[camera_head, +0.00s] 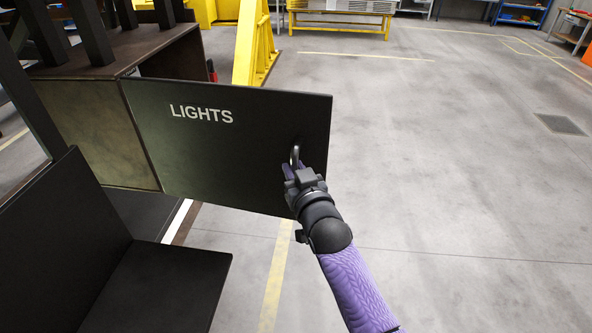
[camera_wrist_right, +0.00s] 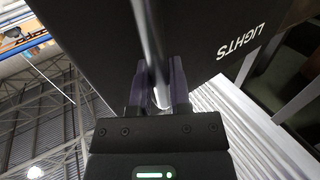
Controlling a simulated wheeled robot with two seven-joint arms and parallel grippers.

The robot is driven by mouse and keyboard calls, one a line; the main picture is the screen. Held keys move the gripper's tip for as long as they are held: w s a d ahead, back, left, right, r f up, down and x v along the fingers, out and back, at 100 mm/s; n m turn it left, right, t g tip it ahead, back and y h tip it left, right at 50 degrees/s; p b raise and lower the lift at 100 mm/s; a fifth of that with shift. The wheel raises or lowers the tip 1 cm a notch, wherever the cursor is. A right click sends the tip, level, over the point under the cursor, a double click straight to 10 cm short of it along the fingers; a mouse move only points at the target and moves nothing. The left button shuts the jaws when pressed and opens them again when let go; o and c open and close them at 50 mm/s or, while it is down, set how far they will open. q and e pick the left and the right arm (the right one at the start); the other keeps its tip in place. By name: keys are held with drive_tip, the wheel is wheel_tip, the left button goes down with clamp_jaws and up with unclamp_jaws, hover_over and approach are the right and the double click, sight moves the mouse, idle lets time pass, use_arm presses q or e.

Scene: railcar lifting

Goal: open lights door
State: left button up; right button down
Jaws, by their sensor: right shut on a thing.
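The lights door (camera_head: 225,145) is a flat black panel with the white word LIGHTS. In the head view it stands swung out from a dark cabinet (camera_head: 93,130) on the left. A metal handle (camera_head: 295,155) is near the door's right edge. My right gripper (camera_head: 292,168) is shut on this handle. In the right wrist view the two purple fingers (camera_wrist_right: 159,85) are on either side of the handle bar (camera_wrist_right: 150,45), with the door (camera_wrist_right: 205,35) behind. The cabinet's inside is hidden from the head view. My left gripper is not in view.
A black seat-like piece (camera_head: 160,285) is at the lower left. A yellow stand (camera_head: 255,45) is behind the door, and a yellow bench (camera_head: 340,22) is farther back. The grey floor (camera_head: 450,180) to the right is clear.

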drive_tip(key=c, duration=0.6)
unclamp_jaws()
drive_tip(key=shift+a, duration=0.1)
drive_tip(key=v, duration=1)
drive_tip(key=shift+p, duration=0.4)
